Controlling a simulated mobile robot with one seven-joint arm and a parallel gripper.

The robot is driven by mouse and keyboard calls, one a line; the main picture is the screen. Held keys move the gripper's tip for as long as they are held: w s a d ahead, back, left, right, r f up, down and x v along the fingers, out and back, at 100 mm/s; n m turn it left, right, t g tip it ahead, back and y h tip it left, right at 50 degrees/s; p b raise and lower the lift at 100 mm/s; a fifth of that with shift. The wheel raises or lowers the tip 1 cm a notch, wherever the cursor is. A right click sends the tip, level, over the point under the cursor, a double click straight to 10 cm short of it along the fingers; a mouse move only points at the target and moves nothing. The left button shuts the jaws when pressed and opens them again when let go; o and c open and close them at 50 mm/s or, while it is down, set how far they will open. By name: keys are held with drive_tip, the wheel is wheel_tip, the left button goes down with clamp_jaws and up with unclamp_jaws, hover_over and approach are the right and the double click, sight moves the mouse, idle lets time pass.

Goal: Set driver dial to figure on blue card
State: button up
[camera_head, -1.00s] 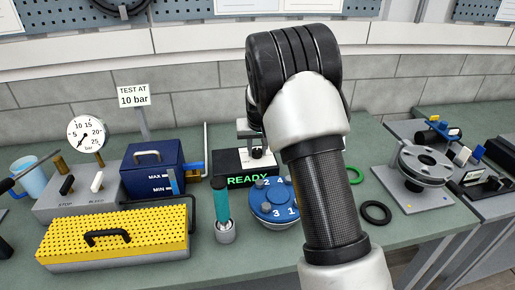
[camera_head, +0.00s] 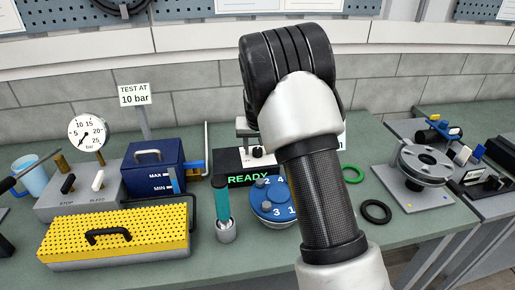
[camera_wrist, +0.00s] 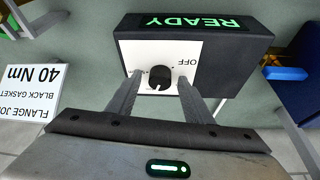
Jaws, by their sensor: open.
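The driver dial is a black knob (camera_wrist: 160,77) on the white face of a dark box (camera_head: 231,163) lit READY in green. The word OFF shows beside the knob; other marks are too small to read. In the wrist view my gripper (camera_wrist: 159,80) is open, with one finger on each side of the knob; I cannot tell if they touch it. In the head view my arm hides most of the gripper. A white card (camera_wrist: 31,92), upside down in the wrist view, reads 40 Nm, FLANGE JO…, BLACK GASKET. No blue card is visible.
A teal-handled tool (camera_head: 222,207) stands in a holder near a blue numbered disc (camera_head: 268,211). A blue tank (camera_head: 152,168), a yellow perforated cover (camera_head: 125,222), a green ring (camera_head: 351,174) and a black ring (camera_head: 376,211) are also on the bench.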

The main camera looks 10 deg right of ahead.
drive_tip(key=v, duration=1.7)
drive_tip(key=shift+s+r, duration=0.15)
drive_tip(key=shift+r, duration=0.05)
drive_tip(key=s+d+r+y+p, duration=0.1)
drive_tip(key=s+r, duration=0.4)
drive_tip(key=s, duration=0.3)
drive_tip(key=s+r+p, duration=0.2)
drive_tip(key=s+r, duration=0.2)
drive_tip(key=s, duration=0.4)
drive_tip(key=s+f+n+t+p, duration=0.1)
drive_tip(key=s, duration=1.6)
drive_tip(key=shift+s+n+p, duration=0.25)
drive_tip(key=shift+n+p, duration=0.1)
drive_tip(key=shift+n, duration=0.05)
